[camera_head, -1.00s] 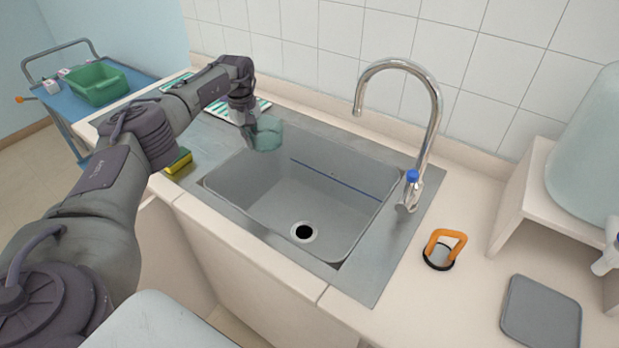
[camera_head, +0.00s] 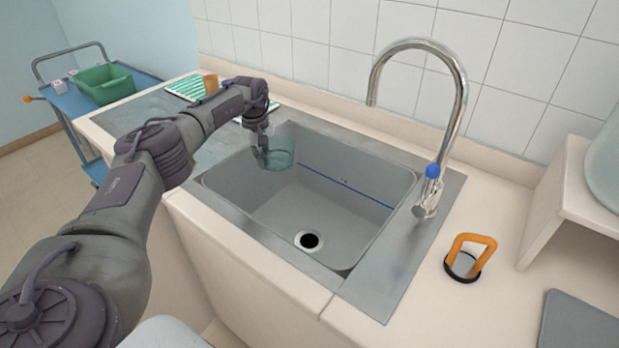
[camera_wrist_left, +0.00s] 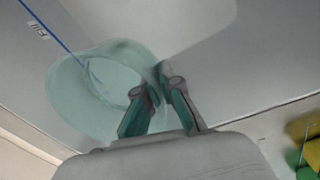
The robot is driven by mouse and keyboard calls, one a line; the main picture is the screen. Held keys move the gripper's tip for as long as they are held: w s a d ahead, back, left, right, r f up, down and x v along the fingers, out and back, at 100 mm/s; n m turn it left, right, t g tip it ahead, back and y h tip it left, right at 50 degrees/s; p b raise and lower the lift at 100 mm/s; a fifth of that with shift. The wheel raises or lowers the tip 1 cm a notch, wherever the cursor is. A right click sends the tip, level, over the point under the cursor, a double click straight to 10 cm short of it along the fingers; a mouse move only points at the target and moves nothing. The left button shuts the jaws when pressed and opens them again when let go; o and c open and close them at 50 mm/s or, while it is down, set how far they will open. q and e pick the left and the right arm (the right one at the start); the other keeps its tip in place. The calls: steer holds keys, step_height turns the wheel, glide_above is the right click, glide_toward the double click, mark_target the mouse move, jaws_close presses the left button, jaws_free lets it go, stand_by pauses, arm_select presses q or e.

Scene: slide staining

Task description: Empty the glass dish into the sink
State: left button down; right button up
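The glass dish (camera_head: 283,155) is a clear, blue-green round vessel. My left gripper (camera_head: 262,158) is shut on its side wall and holds it in the back left part of the sink, above the sink floor. In the left wrist view, the dish (camera_wrist_left: 72,95) shows between and beyond the fingertips (camera_wrist_left: 161,92). It looks roughly upright in the head view; I cannot tell whether liquid is in it. The grey sink (camera_head: 335,205) is a rectangular basin with a round drain (camera_head: 310,241) near its front. My right gripper is not in view.
A tall chrome faucet (camera_head: 464,95) stands at the sink's right edge. A green bin (camera_head: 105,88) sits on the trolley at left. A yellow-green sponge (camera_wrist_left: 301,128) shows in the wrist view.

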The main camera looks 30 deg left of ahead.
arm_select(q)
steer(key=shift+s+d+r+t+y+p, duration=0.2)
steer(key=shift+d+r+y+p, duration=0.25)
steer(key=shift+p, duration=1.1)
steer(key=shift+s+d+r+t+y+p, duration=0.15)
steer(key=shift+d+r+y+p, duration=0.3)
steer(key=shift+p, duration=1.1)
steer(key=shift+s+d+r+t+y+p, duration=0.1)
steer(key=shift+d+r+t+y+p, duration=0.25)
steer(key=shift+y+p, duration=0.6)
steer(key=shift+s+d+r+y+p, duration=0.15)
steer(key=shift+d+r+y+p, duration=0.1)
steer(key=shift+d+y+p, duration=0.25)
steer(key=shift+s+d+r+y+p, duration=0.1)
steer(key=shift+d+r+y+p, duration=0.1)
steer(key=shift+d+y+p, duration=0.25)
steer(key=shift+s+d+r+t+y+p, duration=0.2)
steer(key=shift+d+r+t+y+p, duration=0.15)
steer(key=shift+d+t+y, duration=0.2)
steer(key=shift+s+d+r+y, duration=0.1)
steer(key=shift+d+r+y, duration=0.15)
steer(key=shift+y, duration=0.4)
steer(key=shift+d+r+t+y, duration=0.15)
steer(key=shift+d+t+y, duration=0.05)
steer(key=shift+t+y, duration=0.1)
steer(key=shift+s+d+r+y, duration=0.1)
steer(key=shift+d+r+y, duration=0.2)
steer(key=shift+y, duration=0.5)
